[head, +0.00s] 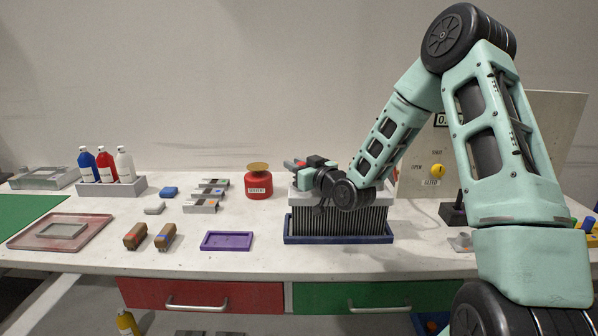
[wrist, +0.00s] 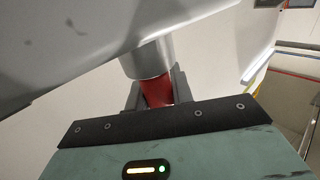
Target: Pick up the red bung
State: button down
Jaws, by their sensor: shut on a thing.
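The red bung (wrist: 157,94) shows in the wrist view between the two dark fingers of my gripper (wrist: 159,86), which is shut on it. The bung's far end meets a short grey metal neck (wrist: 148,60) below a large pale surface (wrist: 90,40). I cannot tell whether the bung sits inside the neck or only touches it. In the head view my gripper (head: 309,175) is over the finned box (head: 340,221), near its pale top. The bung cannot be made out surely there.
The finned box stands in a blue tray (head: 338,240). A red canister (head: 258,185) is left of it, and an empty purple tray (head: 227,241) lies in front. Bottles (head: 104,164) stand in a rack at the left. A panel with a yellow knob (head: 438,171) is at the right.

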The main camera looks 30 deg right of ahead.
jog(key=shift+r, duration=0.15)
notch_tip(320, 180, up, 10)
dwell(0.5)
